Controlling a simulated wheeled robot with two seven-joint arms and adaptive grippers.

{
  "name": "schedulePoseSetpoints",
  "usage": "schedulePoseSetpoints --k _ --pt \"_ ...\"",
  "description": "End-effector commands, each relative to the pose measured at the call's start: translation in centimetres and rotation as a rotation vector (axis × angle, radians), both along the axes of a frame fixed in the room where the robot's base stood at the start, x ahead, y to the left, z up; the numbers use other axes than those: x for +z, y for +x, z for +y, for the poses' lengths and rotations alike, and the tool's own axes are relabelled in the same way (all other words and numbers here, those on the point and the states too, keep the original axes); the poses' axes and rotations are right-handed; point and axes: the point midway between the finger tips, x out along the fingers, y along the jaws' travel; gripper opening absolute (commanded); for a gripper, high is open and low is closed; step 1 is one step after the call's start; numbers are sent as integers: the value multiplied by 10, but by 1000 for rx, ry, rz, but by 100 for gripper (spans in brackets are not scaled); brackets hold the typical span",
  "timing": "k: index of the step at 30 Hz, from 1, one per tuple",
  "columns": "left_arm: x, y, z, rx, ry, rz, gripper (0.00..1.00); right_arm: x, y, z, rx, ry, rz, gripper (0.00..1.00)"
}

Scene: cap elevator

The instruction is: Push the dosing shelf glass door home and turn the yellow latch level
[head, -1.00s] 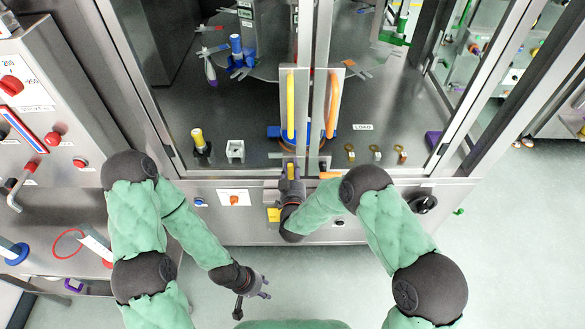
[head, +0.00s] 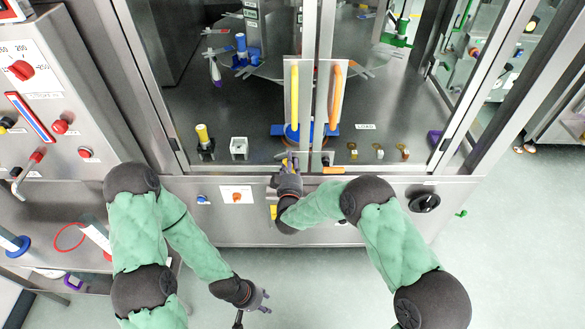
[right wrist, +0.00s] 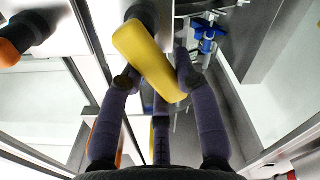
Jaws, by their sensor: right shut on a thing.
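The glass door (head: 230,100) with the yellow handle (head: 295,98) stands beside the door with the orange handle (head: 336,98). No clear gap shows between them, but I cannot tell whether the yellow-handled door is fully home. My right gripper (head: 290,163) is at the bottom edge of this door. In the right wrist view the yellow latch (right wrist: 148,60) lies slantwise between the fingers of my right gripper (right wrist: 155,85), which is shut on it. The latch is mostly hidden in the head view. My left gripper (head: 252,306) is open and empty, low over the floor.
An orange latch (head: 333,170) lies just right of my right gripper. A black knob (head: 425,202) sticks out of the cabinet front. A control panel (head: 30,90) stands at the left. The floor (head: 340,280) between my arms is clear.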

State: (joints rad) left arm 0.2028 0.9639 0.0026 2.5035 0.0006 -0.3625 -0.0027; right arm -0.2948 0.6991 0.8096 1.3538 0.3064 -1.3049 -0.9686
Motion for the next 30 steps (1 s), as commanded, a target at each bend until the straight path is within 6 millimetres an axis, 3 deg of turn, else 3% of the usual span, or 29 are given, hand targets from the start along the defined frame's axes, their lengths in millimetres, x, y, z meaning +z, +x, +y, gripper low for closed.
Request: schedulePoseSetpoints --k 30 --pt "-17 0 0 0 0 -1 40 -26 0 23 -1 -899 1 0"
